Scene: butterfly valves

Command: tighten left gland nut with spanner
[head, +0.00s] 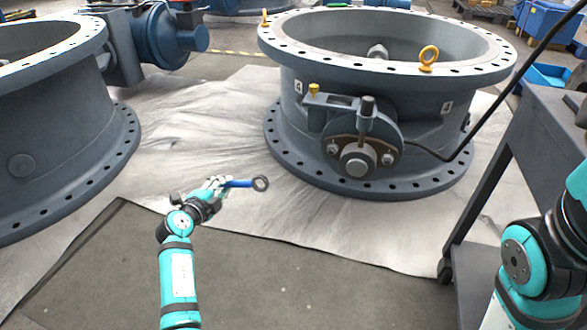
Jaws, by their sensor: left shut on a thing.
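My left gripper (217,185) is shut on a spanner (240,183) with a blue handle and a dark ring end that points right. It holds the spanner in front of the large grey butterfly valve, apart from it. The valve body (300,157) stands upright on its flange. On its front is a round gland plate with a central shaft end (357,161). A left gland nut (332,149) and a right gland nut (387,158) sit either side of the shaft end. My right arm shows at the right edge; its gripper is out of view.
A second grey valve (60,130) stands at the left. A dark cart (548,130) stands at the right, with a black cable running from it to the valve. White sheeting (200,125) covers the floor. The floor before the valve is clear.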

